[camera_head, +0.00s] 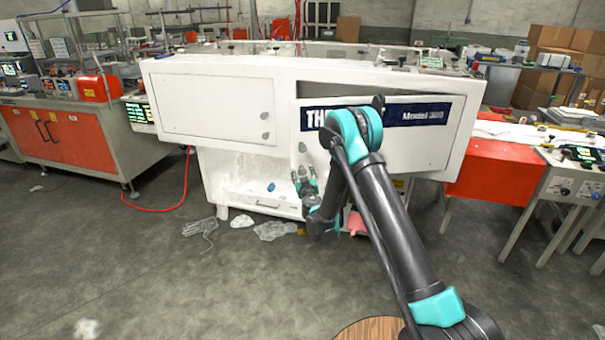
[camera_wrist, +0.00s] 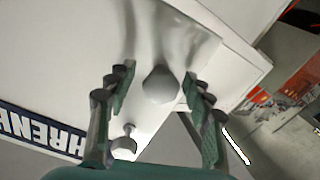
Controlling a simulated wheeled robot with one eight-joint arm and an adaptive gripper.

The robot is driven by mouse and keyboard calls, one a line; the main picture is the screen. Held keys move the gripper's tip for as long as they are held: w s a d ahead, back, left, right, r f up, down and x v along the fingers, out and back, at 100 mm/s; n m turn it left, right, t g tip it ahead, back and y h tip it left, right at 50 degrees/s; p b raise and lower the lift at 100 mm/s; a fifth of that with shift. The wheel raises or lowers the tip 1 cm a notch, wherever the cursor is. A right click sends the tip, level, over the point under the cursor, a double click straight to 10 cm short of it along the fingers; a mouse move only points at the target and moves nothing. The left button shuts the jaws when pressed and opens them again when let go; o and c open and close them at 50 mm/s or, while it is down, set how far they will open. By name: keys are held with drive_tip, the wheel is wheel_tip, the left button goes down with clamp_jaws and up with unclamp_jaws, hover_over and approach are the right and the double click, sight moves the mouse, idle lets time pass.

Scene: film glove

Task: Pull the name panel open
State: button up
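The name panel (camera_head: 425,155) is the white right-hand door of the machine, with a dark blue name strip (camera_head: 420,113) along its top. A dark gap shows above its top edge, so it looks slightly ajar there. A round pale knob (camera_head: 302,147) sits near its lower left edge. In the wrist view the panel (camera_wrist: 75,60) is close, and the knob (camera_wrist: 160,83) lies between my open fingertips, with space on both sides. My gripper (camera_head: 306,176) is low at the panel's left edge. My arm hides part of the panel and strip.
A closed white panel (camera_head: 220,108) is to the left. An open lower bay (camera_head: 255,180) lies beneath. Plastic scraps (camera_head: 275,230) lie on the floor. An orange cabinet (camera_head: 490,175) stands right, and a red hose (camera_head: 165,205) runs left. The front floor is mostly clear.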

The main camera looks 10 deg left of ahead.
sight(303, 151)
wheel_tip(303, 151, up, 10)
idle(0.8)
